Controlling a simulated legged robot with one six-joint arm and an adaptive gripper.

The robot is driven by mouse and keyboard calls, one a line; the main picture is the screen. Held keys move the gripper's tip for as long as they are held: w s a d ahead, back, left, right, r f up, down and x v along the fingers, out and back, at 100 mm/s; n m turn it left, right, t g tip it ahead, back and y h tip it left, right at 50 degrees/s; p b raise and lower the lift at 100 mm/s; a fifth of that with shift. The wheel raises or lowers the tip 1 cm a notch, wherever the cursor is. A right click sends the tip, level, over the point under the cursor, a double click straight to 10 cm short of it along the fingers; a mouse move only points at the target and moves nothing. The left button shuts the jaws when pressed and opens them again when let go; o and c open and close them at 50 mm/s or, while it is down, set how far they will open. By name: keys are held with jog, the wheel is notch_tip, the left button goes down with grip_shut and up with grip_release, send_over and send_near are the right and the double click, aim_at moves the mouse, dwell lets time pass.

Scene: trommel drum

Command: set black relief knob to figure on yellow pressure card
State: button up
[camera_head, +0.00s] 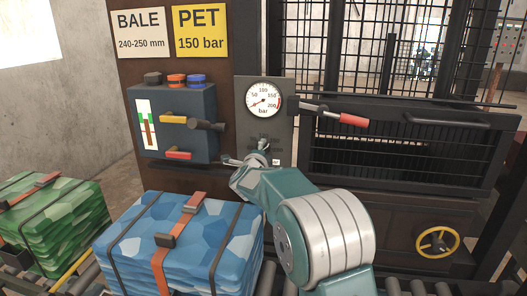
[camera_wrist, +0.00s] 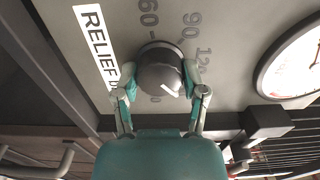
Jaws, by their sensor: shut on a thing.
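The black relief knob (camera_wrist: 160,68) sits on a grey panel in the wrist view, beside a white label reading RELIEF. My gripper (camera_wrist: 161,82) is shut on it, one finger at each side. A white pointer mark shows on the knob's lower right. The figures 60, 90 and part of 12 are printed around it; other figures are hidden. In the head view, my gripper (camera_head: 258,158) is at the panel below the gauge, and the knob is too small to read. The yellow pressure card (camera_head: 200,31) reads PET 150 bar.
A round pressure gauge (camera_head: 263,100) is above the knob. A red-handled lever (camera_head: 342,118) sticks out to its right. A control box (camera_head: 172,122) with coloured buttons and levers is to the left. Blue (camera_head: 190,240) and green (camera_head: 60,225) bales lie in front.

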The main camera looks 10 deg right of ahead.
jog(key=shift+a+f, duration=0.2)
jog(key=shift+f, duration=0.05)
jog(key=o, duration=1.1)
jog(key=shift+w+a, duration=0.1)
jog(key=shift+o, duration=0.2)
jog(key=shift+a, duration=0.1)
jog(key=shift+r, duration=0.1)
jog(key=shift+s, duration=0.2)
jog(key=v, duration=1.1)
jog(key=shift+s+a, duration=0.15)
jog(key=shift+s, duration=0.15)
